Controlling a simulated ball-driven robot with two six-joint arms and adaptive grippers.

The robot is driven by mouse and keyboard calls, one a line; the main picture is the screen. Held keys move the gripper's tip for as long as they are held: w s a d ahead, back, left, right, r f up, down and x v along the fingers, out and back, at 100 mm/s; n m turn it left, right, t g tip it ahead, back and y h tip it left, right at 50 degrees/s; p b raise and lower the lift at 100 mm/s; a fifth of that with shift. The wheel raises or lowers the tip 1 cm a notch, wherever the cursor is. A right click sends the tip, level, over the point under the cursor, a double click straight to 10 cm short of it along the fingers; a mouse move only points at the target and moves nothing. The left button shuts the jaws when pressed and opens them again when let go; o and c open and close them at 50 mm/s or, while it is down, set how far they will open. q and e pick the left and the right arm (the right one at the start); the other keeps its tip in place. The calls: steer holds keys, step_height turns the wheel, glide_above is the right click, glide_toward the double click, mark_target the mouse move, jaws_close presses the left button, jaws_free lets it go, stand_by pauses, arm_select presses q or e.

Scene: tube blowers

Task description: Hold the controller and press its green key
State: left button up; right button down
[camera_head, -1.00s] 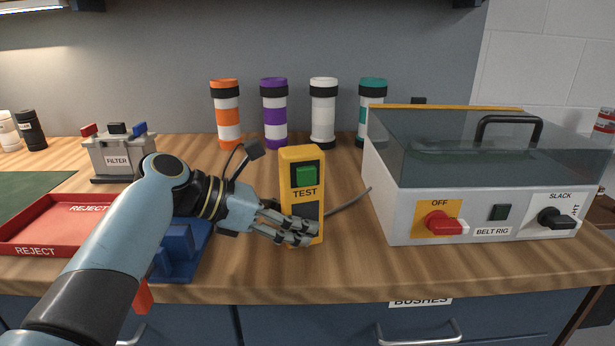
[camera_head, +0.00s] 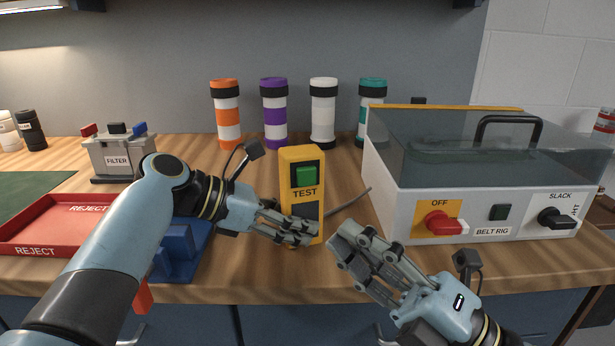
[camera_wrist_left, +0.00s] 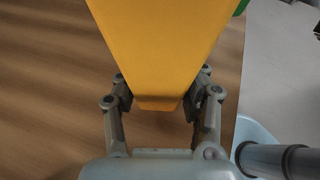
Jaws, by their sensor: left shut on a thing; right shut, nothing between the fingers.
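The yellow controller (camera_head: 288,180) stands upright on the wooden bench in the head view. Its green key (camera_head: 306,176) is on the upper front, above the word TEST. My left gripper (camera_head: 303,234) is shut on the controller's lower part, with fingers across its front. The left wrist view shows the yellow body (camera_wrist_left: 155,50) between the two fingers. My right gripper (camera_head: 345,245) is shut and empty. It is to the right of the controller and lower in the picture, apart from the green key.
The belt rig (camera_head: 400,214) with a clear cover stands to the right. A blue holder (camera_head: 180,245) and a red reject tray (camera_head: 40,240) lie to the left, with a filter unit (camera_head: 115,157) behind. Several striped tubes (camera_head: 275,115) stand along the back. A cable runs behind the controller.

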mark_target(306, 176)
arm_select(q)
steer(key=shift+f, duration=0.1)
arm_select(e)
steer(key=shift+s+a+r+n+g+h, duration=0.1)
steer(key=shift+a+n+g+h, duration=0.2)
steer(key=shift+n+g, duration=0.45)
steer(key=shift+w+a+r+n+g+h, duration=0.15)
steer(key=shift+a+n+g, duration=0.15)
steer(key=shift+n, duration=0.8)
steer(key=shift+s+a+n+g+h, duration=0.2)
steer(key=shift+n+g, duration=0.35)
steer(key=shift+n, duration=0.4)
steer(key=w+a, duration=0.2)
steer(key=w, duration=0.6)
steer(key=shift+w+a, duration=0.2)
steer(key=shift+w, duration=0.1)
steer(key=shift+f, duration=0.1)
steer(key=shift+w+a, duration=0.1)
steer(key=shift+w, duration=0.3)
steer(key=shift+w+a, duration=0.1)
steer(key=shift+w, duration=0.35)
steer(key=shift+s, duration=0.1)
steer(key=shift+s+d, duration=0.2)
steer(key=shift+s, duration=0.55)
